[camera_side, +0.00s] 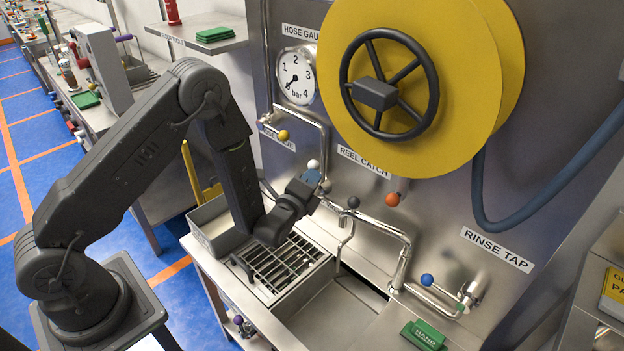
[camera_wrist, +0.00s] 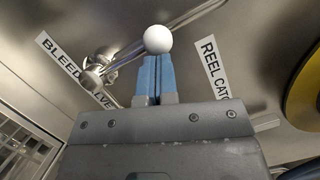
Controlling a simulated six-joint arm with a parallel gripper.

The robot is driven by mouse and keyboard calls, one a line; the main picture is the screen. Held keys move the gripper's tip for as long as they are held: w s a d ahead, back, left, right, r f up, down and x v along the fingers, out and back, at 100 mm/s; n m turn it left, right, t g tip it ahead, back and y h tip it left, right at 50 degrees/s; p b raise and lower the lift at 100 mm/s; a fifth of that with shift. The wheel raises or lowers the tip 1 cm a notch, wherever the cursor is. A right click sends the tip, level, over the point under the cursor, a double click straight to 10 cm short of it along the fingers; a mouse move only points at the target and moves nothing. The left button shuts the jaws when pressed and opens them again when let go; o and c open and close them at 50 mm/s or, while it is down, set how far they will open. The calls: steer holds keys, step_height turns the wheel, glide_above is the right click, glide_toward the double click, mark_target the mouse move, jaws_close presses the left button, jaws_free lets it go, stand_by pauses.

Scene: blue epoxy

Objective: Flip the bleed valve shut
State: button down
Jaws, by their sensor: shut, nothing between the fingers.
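The bleed valve shows in the wrist view as a shiny metal body (camera_wrist: 97,72) beside a partly covered label (camera_wrist: 62,62) reading BLEED. A metal lever runs from it up and right to a white ball knob (camera_wrist: 157,39). In the side view the white knob (camera_side: 313,164) stands just above my fingertips; my gripper hides most of the valve there. My gripper (camera_side: 312,178) is shut and empty. In the wrist view its blue fingertips (camera_wrist: 155,60) are together just below the knob, close to the lever. I cannot tell whether they touch it.
The REEL CATCH label (camera_side: 363,160) and an orange knob (camera_side: 392,199) are to the right, under the yellow hose reel (camera_side: 480,60). A yellow-knobbed lever (camera_side: 283,135) is upper left.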

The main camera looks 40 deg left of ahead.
steer(key=shift+a+n, duration=0.3)
steer(key=shift+n, duration=0.1)
steer(key=a+f+n+g+h, duration=0.3)
steer(key=a+f+n, duration=0.2)
steer(key=a+n, duration=0.5)
steer(key=shift+f+n+g, duration=0.3)
steer(key=shift+f+n, duration=0.1)
steer(key=shift+n, duration=1.5)
steer(key=r+v, duration=0.2)
steer(key=v, duration=1.1)
steer(key=shift+w+d+r, duration=0.3)
steer(key=shift+w, duration=0.15)
